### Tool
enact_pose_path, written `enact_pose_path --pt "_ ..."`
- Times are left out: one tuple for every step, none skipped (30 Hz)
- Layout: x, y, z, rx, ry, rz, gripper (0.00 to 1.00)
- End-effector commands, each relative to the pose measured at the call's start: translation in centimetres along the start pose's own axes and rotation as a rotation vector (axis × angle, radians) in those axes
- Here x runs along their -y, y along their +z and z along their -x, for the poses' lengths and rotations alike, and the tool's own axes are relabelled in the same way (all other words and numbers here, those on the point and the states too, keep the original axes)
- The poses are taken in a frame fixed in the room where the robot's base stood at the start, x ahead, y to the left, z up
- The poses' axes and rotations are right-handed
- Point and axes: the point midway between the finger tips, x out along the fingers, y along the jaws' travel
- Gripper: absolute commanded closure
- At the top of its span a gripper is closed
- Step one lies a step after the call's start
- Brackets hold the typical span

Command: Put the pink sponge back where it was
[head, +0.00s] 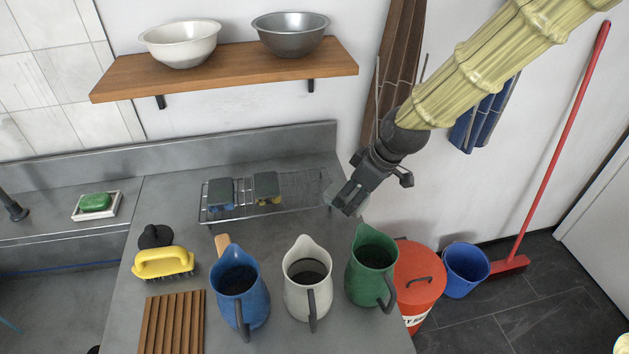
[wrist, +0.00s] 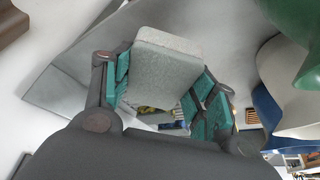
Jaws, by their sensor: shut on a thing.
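My gripper (head: 347,198) is shut on a sponge with a grey pad face, seen clearly in the wrist view (wrist: 160,68) between the green finger pads. In the head view my gripper is at the right end of the wire rack (head: 305,190), near the counter's right edge. I cannot tell its height above the counter. Two other grey-topped sponges sit on the rack's left half: one with a blue underside (head: 220,194) and one with a yellow underside (head: 267,188). The rack's right half is bare.
A blue jug (head: 240,290), a white jug (head: 307,280) and a green jug (head: 371,268) stand in front of the rack. A yellow brush (head: 163,262), slatted wooden board (head: 172,325) and green soap (head: 95,202) lie left. A shelf (head: 225,68) with two bowls hangs above.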

Motion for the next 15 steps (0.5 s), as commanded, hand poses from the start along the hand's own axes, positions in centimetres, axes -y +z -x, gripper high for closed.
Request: enact_pose_path --pt "-0.3 -1.0 -0.3 0.002 0.0 0.002 0.53" --pt "-0.5 -1.6 -0.5 0.001 0.0 0.002 0.53" --pt "-0.8 -2.2 -0.9 0.001 0.0 0.002 0.53" --pt "-0.9 -2.8 -1.2 0.001 0.0 0.002 0.53" --pt "-1.2 -3.3 -1.4 0.001 0.0 0.002 0.53" --pt "-1.4 -4.0 -1.8 0.002 0.0 0.002 0.53" --pt "-1.6 -4.5 -2.1 0.001 0.0 0.002 0.53" --pt "-1.7 -5.0 -2.4 0.001 -0.001 0.001 0.53" --pt "-2.0 -5.7 -2.7 0.001 0.0 0.002 0.53" --pt "-2.2 -6.2 -3.0 0.002 -0.001 0.002 0.53" --pt "-2.4 -6.7 -3.3 0.002 -0.001 0.002 0.53" --pt "-2.6 -7.4 -3.6 0.002 -0.001 0.002 0.53" --pt "-2.8 -7.9 -3.9 0.001 0.0 0.002 0.53" --pt "-3.0 -8.4 -4.2 0.001 -0.001 0.002 0.53" --pt "-3.2 -9.1 -4.5 0.001 0.0 0.003 0.53"
